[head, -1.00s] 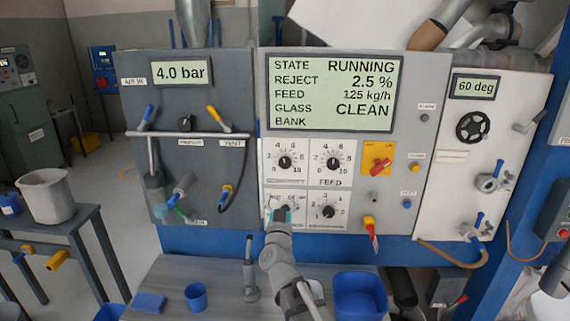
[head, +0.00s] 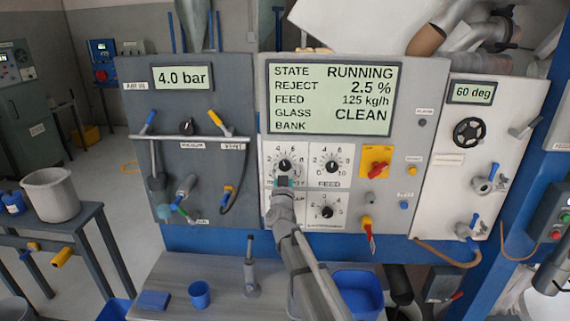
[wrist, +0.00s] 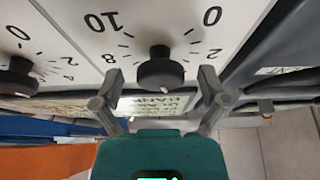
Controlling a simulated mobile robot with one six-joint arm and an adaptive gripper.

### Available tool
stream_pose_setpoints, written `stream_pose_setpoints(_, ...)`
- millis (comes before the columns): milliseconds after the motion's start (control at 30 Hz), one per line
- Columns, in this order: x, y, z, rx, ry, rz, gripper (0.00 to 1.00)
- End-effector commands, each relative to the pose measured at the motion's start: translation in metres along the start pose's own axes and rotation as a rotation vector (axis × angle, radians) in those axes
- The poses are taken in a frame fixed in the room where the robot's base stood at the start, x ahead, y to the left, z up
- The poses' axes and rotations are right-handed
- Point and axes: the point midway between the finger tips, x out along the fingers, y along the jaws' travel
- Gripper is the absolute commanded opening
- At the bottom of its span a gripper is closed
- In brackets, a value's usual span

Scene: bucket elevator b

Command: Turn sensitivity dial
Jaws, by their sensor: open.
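The sensitivity dial appears to be the black knob (head: 285,165) at the upper left of the panel's dial group. Its label is mostly covered by my gripper (head: 283,182), which is just below the knob at the panel face. My open gripper (wrist: 155,88) has one finger on each side of the knob, with visible gaps. I cannot tell how deep the fingers reach around it.
The feed dial (head: 331,166) is close on the right, and another dial (head: 327,212) is below it. A yellow plate with a red switch (head: 377,162) is further right. A bench (head: 220,265) with a blue cup (head: 199,294) stands below the panel.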

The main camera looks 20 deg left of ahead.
Motion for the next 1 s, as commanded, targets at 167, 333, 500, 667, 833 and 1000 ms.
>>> stream_pose_setpoints(167,0.0061,0.0000,-0.0001,-0.001,0.000,0.000,0.93)
stream_pose_setpoints(333,0.0059,0.0000,0.0001,-0.001,0.000,0.000,0.93)
stream_pose_setpoints(500,0.0058,0.0000,0.0001,-0.001,0.000,0.000,0.80)
stream_pose_setpoints(667,0.0058,-0.0001,0.0000,-0.001,0.000,0.000,0.51)
stream_pose_setpoints(833,0.0059,-0.0001,0.0000,-0.001,0.000,0.000,0.19)
stream_pose_setpoints(1000,0.0061,-0.0001,0.0000,0.002,0.001,0.001,0.11)
